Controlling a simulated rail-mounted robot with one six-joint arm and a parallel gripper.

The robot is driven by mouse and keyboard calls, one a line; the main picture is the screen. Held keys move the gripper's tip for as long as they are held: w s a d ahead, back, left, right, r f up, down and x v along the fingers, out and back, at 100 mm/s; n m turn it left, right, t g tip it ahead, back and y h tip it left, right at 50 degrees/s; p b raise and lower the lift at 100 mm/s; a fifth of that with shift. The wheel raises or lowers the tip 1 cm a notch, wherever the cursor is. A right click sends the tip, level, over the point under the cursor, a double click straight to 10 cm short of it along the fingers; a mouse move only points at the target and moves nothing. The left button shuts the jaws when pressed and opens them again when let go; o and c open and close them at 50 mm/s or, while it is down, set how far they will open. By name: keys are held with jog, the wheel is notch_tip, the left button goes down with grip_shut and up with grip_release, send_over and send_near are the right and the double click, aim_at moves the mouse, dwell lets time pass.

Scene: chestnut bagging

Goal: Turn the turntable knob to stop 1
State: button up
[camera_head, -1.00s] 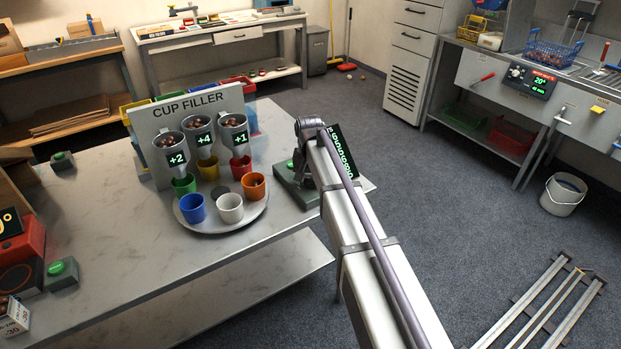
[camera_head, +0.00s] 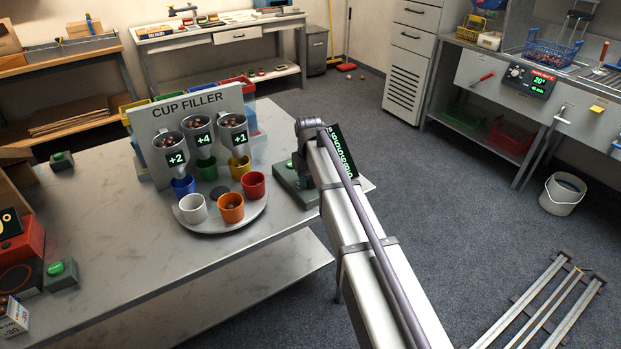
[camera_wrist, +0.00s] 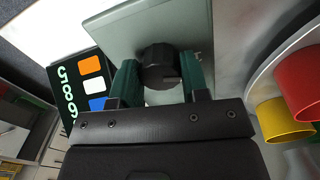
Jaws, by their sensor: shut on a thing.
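The black turntable knob (camera_wrist: 158,62) sits on a grey plate in the wrist view. My gripper (camera_wrist: 160,80) has its green fingers on either side of the knob, shut on it. In the head view my arm hides the knob and gripper; part of the grey knob box (camera_head: 288,182) shows. The grey turntable (camera_head: 217,225) stands before the cup filler (camera_head: 189,105). The blue cup (camera_head: 184,188) is under +2, the green cup (camera_head: 207,172) under +4 and the yellow cup (camera_head: 239,166) under +1. White (camera_head: 193,210), orange (camera_head: 231,210) and red (camera_head: 254,187) cups are in front.
A dark display (camera_wrist: 72,95) with digits and coloured squares stands beside the knob plate. Chestnuts lie in the filler's hoppers and in the orange cup. Boxes with green buttons (camera_head: 61,272) are at the table's left. The table front is clear.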

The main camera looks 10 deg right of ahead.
aim_at(310, 179)
jog(key=o, duration=0.9)
notch_tip(310, 179, up, 11)
jog(key=p, duration=1)
jog(key=shift+a+f+p, duration=0.1)
jog(key=shift+f+p, duration=0.05)
jog(key=shift+p, duration=0.25)
jog(key=s+m, duration=0.1)
jog(key=s, duration=1.2)
jog(key=s+m, duration=0.1)
jog(key=s, duration=1.3)
jog(key=shift+s, duration=0.3)
